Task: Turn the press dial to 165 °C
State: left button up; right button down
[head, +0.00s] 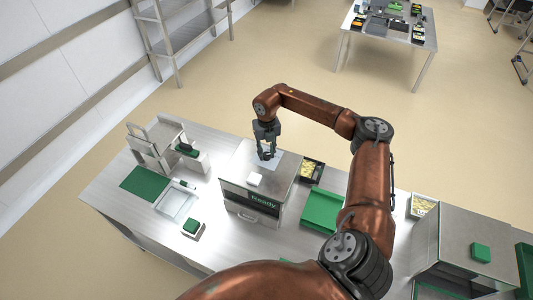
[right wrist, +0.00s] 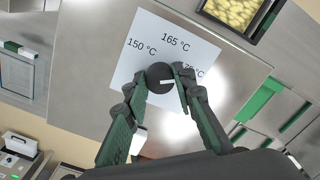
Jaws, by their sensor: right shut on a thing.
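The press (head: 236,184) is a grey box on the bench with a green "Ready" display on its front. A white label sheet (right wrist: 130,62) on its top reads 150 °C, 165 °C and a third value partly hidden by a finger, ending in 5 °C. The dark round dial (right wrist: 158,72) sits on this sheet. Its white mark points right, toward the partly hidden value and away from 165 °C. My right gripper (head: 266,156) is above the press top, and in the right wrist view its fingers (right wrist: 160,85) are shut on the dial from both sides. My left gripper is out of view.
A dark box with yellow pieces (head: 312,171) and a green tray (head: 321,210) stand right of the press. A stand, green mat (head: 145,184) and pale tray are on the left.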

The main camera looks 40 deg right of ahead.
aim_at(267, 154)
jog(key=n+b, duration=0.2)
jog(key=n, duration=0.3)
jog(key=n+b, duration=0.1)
jog(key=n, duration=0.5)
jog(key=shift+b, duration=0.35)
jog(key=shift+r, duration=0.1)
dwell(0.4)
jog(key=c, duration=1.6)
grip_release()
notch_tip(267, 154, up, 12)
